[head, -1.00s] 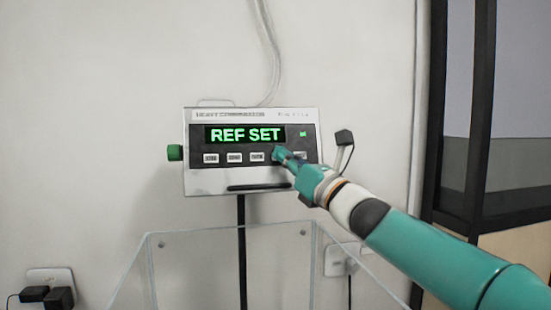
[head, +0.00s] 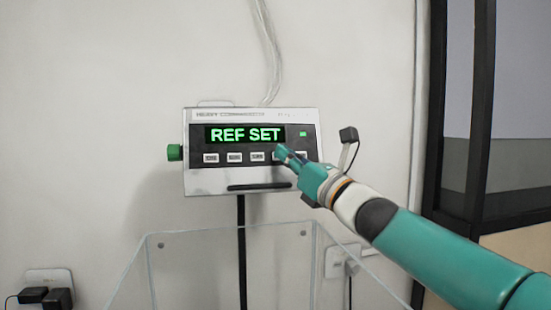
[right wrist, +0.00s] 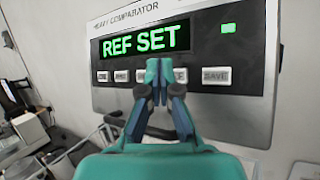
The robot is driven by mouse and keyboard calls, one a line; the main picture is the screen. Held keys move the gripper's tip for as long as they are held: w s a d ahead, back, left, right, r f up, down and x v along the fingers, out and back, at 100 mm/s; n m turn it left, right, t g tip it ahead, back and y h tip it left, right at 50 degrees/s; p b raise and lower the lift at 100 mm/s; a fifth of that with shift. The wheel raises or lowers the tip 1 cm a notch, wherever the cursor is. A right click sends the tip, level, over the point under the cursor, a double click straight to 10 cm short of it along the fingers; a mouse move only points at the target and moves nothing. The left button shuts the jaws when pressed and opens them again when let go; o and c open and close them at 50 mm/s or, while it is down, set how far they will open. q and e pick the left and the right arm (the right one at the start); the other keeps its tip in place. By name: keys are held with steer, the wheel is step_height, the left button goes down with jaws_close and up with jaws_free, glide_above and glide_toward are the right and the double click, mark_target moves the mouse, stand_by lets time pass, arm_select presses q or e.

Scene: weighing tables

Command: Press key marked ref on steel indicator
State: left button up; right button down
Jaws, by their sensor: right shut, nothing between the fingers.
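The steel indicator (head: 252,187) hangs on the wall on a dark post, its green display (head: 245,134) reading "REF SET". A row of pale keys runs under the display; their labels are too small to read in the head view. My right gripper (head: 281,152) is shut and empty, with its tip in front of the fourth key from the left. In the right wrist view the indicator (right wrist: 245,118) shows close up, and my right gripper (right wrist: 164,65) hides the middle keys. The rightmost key (right wrist: 216,76) reads "SAVE". I cannot tell whether the tip touches a key. My left gripper is out of view.
A clear open-topped box (head: 146,262) stands below the indicator. A green knob (head: 174,152) sticks out of the indicator's left side. Wall sockets with plugs (head: 60,298) are at lower left. A dark frame (head: 455,110) stands at the right.

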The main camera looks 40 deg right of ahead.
steer(key=shift+s+a+r, duration=0.25)
steer(key=shift+s+a, duration=0.15)
steer(key=shift+s, duration=0.3)
steer(key=shift+s+a+r, duration=0.2)
steer(key=shift+s+a, duration=0.15)
steer(key=shift+s, duration=0.3)
steer(key=shift+s+a+r, duration=0.25)
steer(key=shift+s+a, duration=0.15)
steer(key=shift+s, duration=0.3)
